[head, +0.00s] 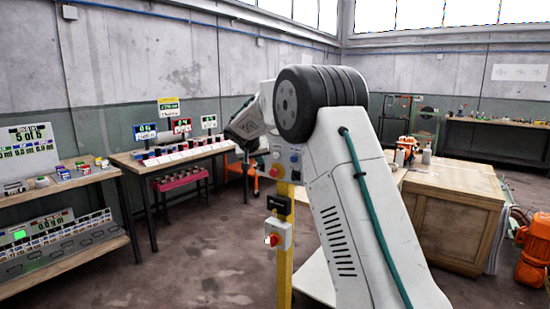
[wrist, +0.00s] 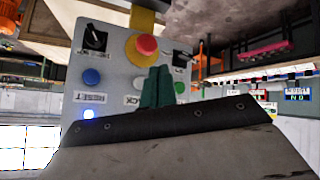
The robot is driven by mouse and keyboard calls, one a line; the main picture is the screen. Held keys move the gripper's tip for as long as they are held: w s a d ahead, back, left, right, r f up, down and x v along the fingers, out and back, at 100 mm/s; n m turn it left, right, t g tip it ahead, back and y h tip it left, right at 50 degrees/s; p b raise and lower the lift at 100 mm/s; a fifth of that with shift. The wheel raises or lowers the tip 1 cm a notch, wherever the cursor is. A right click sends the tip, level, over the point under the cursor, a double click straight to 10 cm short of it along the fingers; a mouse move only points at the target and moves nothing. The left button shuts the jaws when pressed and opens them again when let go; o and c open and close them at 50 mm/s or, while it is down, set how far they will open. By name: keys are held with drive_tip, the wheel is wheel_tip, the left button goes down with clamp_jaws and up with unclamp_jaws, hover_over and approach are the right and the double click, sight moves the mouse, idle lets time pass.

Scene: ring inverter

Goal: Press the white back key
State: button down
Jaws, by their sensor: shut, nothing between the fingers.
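In the wrist view a grey control box (wrist: 115,65) fills the middle, seen upside down. My gripper (wrist: 159,72) shows as two dark green fingers, shut together and empty, in front of the box. A pale white key (wrist: 138,83) shows just left of the fingers, above a partly covered white label (wrist: 132,100). The fingers overlap the key's side in the picture; I cannot tell whether they touch it. In the head view the box (head: 287,160) stands on a yellow post, and the fingertips cannot be made out there.
Around the key are a red mushroom button (wrist: 141,47), a black rotary switch (wrist: 95,38), a blue button (wrist: 91,76) and a lit blue lamp (wrist: 88,114). A workbench (head: 185,155) with displays stands behind at left. A wooden cabinet (head: 455,215) stands at right.

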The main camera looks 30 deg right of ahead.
sight(272, 155)
drive_tip(key=shift+w+d, duration=0.35)
drive_tip(key=shift+d, duration=0.55)
drive_tip(key=shift+w+d, duration=0.3)
drive_tip(key=shift+d, duration=0.65)
drive_tip(key=shift+w+d, duration=0.35)
drive_tip(key=shift+d, duration=0.55)
drive_tip(key=shift+d, duration=0.1)
drive_tip(key=shift+w+d, duration=0.15)
drive_tip(key=shift+d, duration=0.15)
drive_tip(key=shift+w+d, duration=0.15)
drive_tip(key=shift+d, duration=0.3)
idle(0.5)
drive_tip(key=shift+a, duration=0.1)
drive_tip(key=shift+s+a, duration=0.3)
drive_tip(key=shift+a, duration=0.45)
drive_tip(key=shift+a, duration=0.1)
drive_tip(key=a, duration=0.1)
drive_tip(key=s+a, duration=0.1)
drive_tip(key=a, duration=0.2)
drive_tip(key=shift+s+a, duration=0.3)
drive_tip(key=shift+s, duration=0.1)
